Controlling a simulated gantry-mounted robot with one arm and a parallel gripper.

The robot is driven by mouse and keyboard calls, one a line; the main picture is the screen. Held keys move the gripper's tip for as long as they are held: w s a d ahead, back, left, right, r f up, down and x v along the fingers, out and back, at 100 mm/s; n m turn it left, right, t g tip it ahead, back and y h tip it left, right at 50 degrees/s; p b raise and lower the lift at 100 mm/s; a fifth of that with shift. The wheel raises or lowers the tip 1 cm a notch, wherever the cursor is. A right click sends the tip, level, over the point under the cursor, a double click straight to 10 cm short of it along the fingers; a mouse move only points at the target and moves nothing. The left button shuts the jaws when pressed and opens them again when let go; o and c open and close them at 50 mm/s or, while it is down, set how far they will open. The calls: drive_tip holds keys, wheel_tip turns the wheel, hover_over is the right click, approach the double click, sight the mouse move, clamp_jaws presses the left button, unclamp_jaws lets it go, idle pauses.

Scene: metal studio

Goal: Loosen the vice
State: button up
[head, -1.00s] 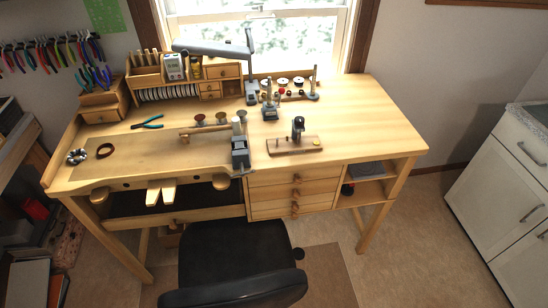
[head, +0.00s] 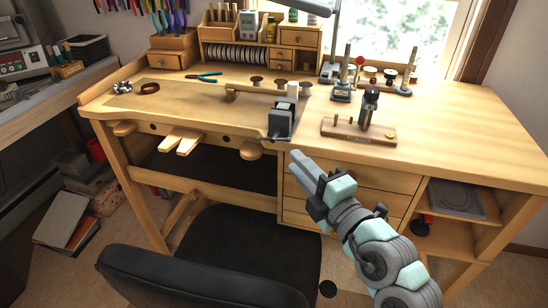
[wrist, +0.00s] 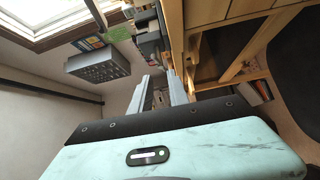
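A grey block at the top of that view may be the vice; I cannot tell.
A black chair (head: 215,262) stands in front of the bench, left of my arm. A wooden block with a dark metal tool (head: 368,112) sits right of the vice. Blue-handled pliers (head: 204,77) lie at the back left. Drawers (head: 345,190) are behind my gripper.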

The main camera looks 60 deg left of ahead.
sight(274, 136)
drive_tip(key=a+b, duration=0.1)
drive_tip(key=a, duration=0.2)
drive_tip(key=a+b, duration=0.1)
drive_tip(key=a, duration=0.3)
drive_tip(key=a+b, duration=0.2)
drive_tip(key=a, duration=0.2)
drive_tip(key=shift+s+r, duration=0.2)
drive_tip(key=shift+s, duration=0.05)
drive_tip(key=shift+d, duration=0.1)
clamp_jaws()
